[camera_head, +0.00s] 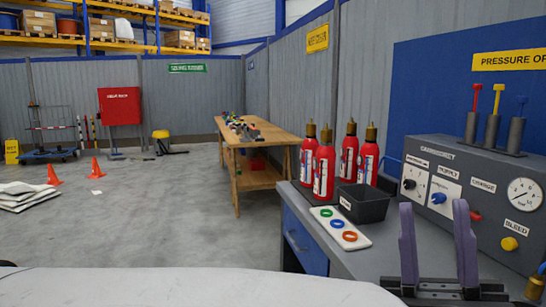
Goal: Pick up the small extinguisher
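Several small red extinguishers with brass tops stand upright in a cluster on the grey bench top (385,238). A front one (324,172) shows most fully; others are at the left back (308,158), the middle back (348,155) and the right (368,160). They look alike in size, and I cannot tell which one is meant. The right one's base is hidden by a black bin. My gripper (435,206) is at the lower right, its two purple fingers upright and wide apart.
The black bin (365,208) stands just in front of the extinguishers. A white plate (327,213) with green, blue and orange rings lies at the bench's left edge. A grey control panel (465,190) with knobs and a gauge closes off the right. A wooden table (262,179) stands behind.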

